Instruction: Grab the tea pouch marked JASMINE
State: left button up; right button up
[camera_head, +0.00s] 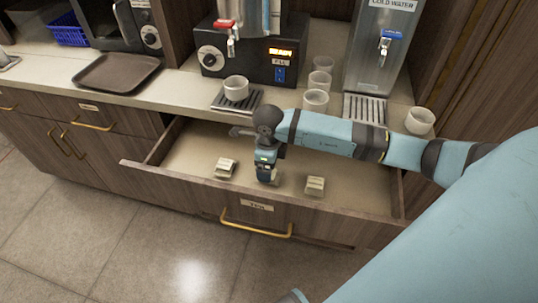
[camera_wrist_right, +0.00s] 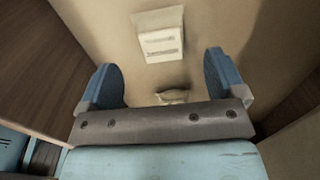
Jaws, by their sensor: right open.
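My right gripper (camera_head: 267,176) points down into the open drawer (camera_head: 190,150), between two small pale tea pouches. One pouch (camera_head: 226,167) lies to its left and another pouch (camera_head: 315,185) to its right. In the right wrist view the gripper (camera_wrist_right: 160,78) is open, its two blue fingers wide apart. A pale pouch (camera_wrist_right: 160,40) with dark marks lies ahead of the fingers. Another pale item (camera_wrist_right: 172,97) shows between them, mostly hidden by the gripper's body. No label is readable, so I cannot tell which pouch is JASMINE. My left gripper is not in view.
The drawer's front panel (camera_head: 205,190) and side walls surround the gripper. On the counter above stand a hot dispenser (camera_head: 255,58), a cold water dispenser (camera_head: 385,50), several white cups (camera_head: 316,100) and a brown tray (camera_head: 118,70). Bare drawer floor lies around the pouches.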

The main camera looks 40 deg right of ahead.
jog(key=shift+d+f, duration=0.1)
jog(key=shift+f, duration=2.6)
jog(key=c, duration=1.1)
jog(key=shift+r, duration=0.15)
